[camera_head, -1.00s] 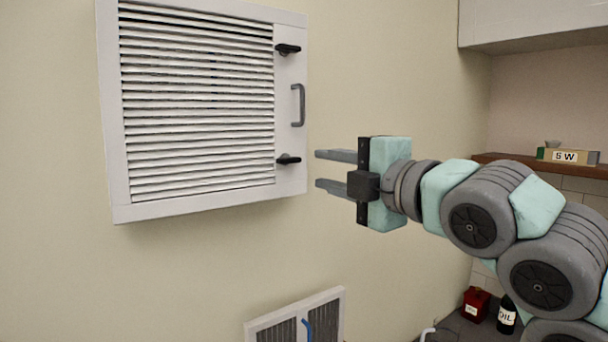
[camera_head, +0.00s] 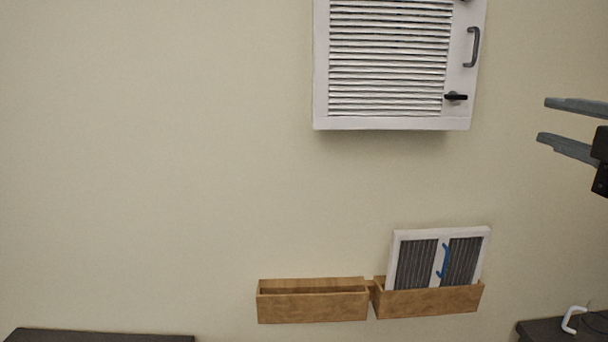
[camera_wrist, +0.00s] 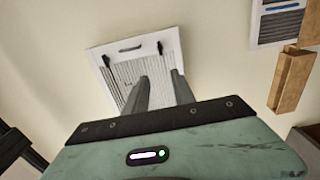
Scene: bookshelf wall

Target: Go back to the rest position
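My gripper (camera_head: 570,128) is at the right edge of the head view, its two grey fingers apart with nothing between them. In the wrist view the fingers (camera_wrist: 160,90) point toward the white louvred vent cover (camera_wrist: 100,72). The vent cover (camera_head: 322,75) is on the wall, left of my gripper and apart from it. Its grey handle (camera_head: 473,47) and a black latch (camera_head: 455,97) show on its right side. The cover's top is cut off in the head view. Most of my arm is out of view.
Two wooden wall boxes hang below the cover. The left box (camera_head: 312,308) looks empty; the right box (camera_head: 430,302) holds a white-framed filter (camera_head: 482,240) with a blue handle (camera_head: 443,260). Dark surfaces (camera_head: 100,336) show at the bottom corners. The wall between is clear.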

